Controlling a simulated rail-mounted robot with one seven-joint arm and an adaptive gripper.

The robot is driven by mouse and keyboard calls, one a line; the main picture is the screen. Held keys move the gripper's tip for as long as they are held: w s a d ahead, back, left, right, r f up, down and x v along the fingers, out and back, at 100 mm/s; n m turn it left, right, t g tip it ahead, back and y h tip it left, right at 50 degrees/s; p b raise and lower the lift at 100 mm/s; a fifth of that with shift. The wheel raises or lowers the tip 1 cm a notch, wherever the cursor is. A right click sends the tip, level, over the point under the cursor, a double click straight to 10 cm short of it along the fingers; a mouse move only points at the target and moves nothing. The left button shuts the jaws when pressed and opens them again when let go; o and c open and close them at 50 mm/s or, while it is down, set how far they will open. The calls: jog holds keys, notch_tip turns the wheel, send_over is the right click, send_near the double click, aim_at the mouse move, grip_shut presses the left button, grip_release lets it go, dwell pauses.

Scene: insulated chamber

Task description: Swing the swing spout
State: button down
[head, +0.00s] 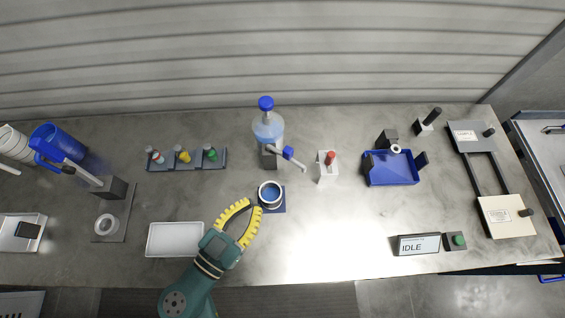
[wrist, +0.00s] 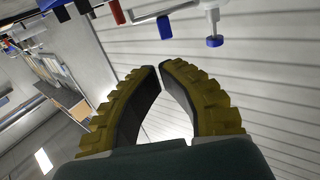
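A dispenser bottle (head: 268,128) with a round blue cap stands at the back middle of the bench, over a dark block. A thin pale spout (head: 301,168) with a blue piece (head: 288,153) reaches from it to the front right; it looks like the swing spout. A white cup (head: 270,195) with blue inside stands on a blue pad in front of it. My gripper (head: 253,205) is just left of the cup, short of the spout. In the wrist view its yellow fingers (wrist: 160,67) nearly meet at the tips, with nothing between them.
A rack of small bottles (head: 187,160) is at the back left, a white tray (head: 174,240) at the front left. A white block with a red top (head: 328,166) stands right of the spout, then a blue tray (head: 390,172). The front middle-right is clear.

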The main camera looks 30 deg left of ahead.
aim_at(289, 157)
jog(key=w+d, duration=0.1)
jog(key=w, duration=1.2)
jog(key=shift+d+p, duration=0.4)
jog(key=shift+p, duration=0.05)
